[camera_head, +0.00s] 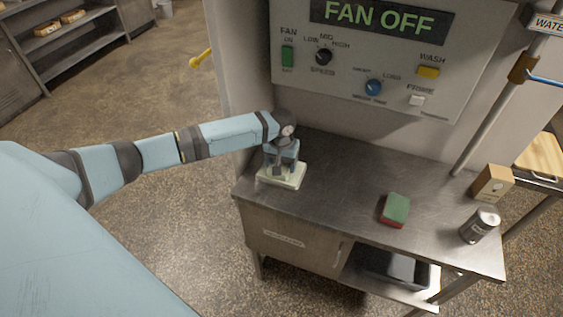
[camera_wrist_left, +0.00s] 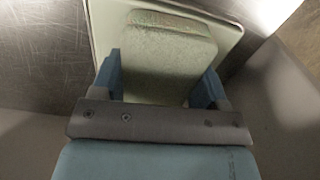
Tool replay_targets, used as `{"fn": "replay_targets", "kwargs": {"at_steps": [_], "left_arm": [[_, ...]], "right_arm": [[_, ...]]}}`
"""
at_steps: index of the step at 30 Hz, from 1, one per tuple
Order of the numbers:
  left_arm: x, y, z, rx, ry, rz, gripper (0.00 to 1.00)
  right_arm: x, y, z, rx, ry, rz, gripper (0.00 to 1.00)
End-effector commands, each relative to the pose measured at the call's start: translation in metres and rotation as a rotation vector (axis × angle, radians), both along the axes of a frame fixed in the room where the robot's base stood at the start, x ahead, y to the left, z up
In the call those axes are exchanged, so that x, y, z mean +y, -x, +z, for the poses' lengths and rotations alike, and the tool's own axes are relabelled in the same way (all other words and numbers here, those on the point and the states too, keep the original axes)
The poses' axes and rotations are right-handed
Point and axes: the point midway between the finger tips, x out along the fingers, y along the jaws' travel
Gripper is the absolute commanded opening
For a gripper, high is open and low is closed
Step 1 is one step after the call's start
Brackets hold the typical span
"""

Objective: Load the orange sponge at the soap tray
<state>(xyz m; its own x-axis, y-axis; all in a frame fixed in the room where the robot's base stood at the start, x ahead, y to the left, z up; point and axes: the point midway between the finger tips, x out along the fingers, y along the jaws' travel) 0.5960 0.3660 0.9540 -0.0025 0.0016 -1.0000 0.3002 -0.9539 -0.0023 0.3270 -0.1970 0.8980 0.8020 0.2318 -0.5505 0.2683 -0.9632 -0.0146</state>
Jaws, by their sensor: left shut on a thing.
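A pale, shallow soap tray (camera_head: 291,182) sits at the left end of the steel counter. My left gripper (camera_head: 281,162) points down over it. In the left wrist view the gripper is shut on a block-shaped sponge (camera_wrist_left: 165,55), with one blue finger on each side. The sponge looks pale green there, and no orange shows. The tray's pale rim (camera_wrist_left: 232,36) shows behind and around the sponge. I cannot tell whether the sponge touches the tray floor. In the head view the gripper mostly hides the sponge. My right gripper is not in view.
A green-topped red sponge (camera_head: 395,208) lies on the counter (camera_head: 335,190) to the right. A dark can (camera_head: 480,225) and a cardboard box (camera_head: 492,183) stand at the right end. A fan control panel (camera_head: 385,60) rises behind. The counter's middle is clear.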

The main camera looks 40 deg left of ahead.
Motion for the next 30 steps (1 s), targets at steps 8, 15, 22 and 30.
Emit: {"fn": "replay_targets", "kwargs": {"at_steps": [8,15,22,30], "left_arm": [[0.000,-0.001,0.024,-0.001,0.001,0.001,0.49],[0.000,-0.001,0.043,-0.002,0.000,0.001,0.49],[0.000,-0.001,0.058,-0.003,0.001,0.000,0.49],[0.000,-0.001,0.068,-0.003,0.000,0.000,0.49]], "right_arm": [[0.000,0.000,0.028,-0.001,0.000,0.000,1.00],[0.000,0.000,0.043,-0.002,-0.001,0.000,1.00],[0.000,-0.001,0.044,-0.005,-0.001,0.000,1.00],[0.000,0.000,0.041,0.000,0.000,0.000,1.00]]}}
